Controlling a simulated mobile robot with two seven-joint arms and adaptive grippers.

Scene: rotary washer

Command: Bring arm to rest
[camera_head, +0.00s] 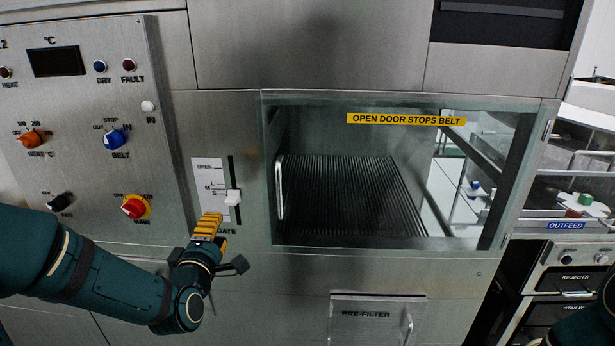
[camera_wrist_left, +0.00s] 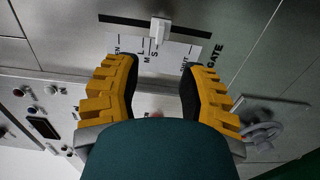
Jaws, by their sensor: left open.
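My left gripper (camera_head: 208,226) has yellow fingers and is at the steel front of the washer, just below and left of the white gate slider (camera_head: 233,197). In the left wrist view the gripper (camera_wrist_left: 160,85) is open and empty, its two yellow fingers spread apart. The white slider knob (camera_wrist_left: 159,30) shows beyond the fingertips, apart from them, on its dark slot beside the white scale label (camera_wrist_left: 150,48). My left arm (camera_head: 90,270) comes in from the lower left. My right gripper is not in view; only a dark teal piece shows at the lower right edge.
The control panel (camera_head: 90,120) with knobs and lamps is on the left. The glass door (camera_head: 400,170) with a yellow label appears shut, with a black ribbed belt (camera_head: 350,195) behind it. The pre-filter cover (camera_head: 375,320) is below. Outfeed shelves (camera_head: 580,200) are at the right.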

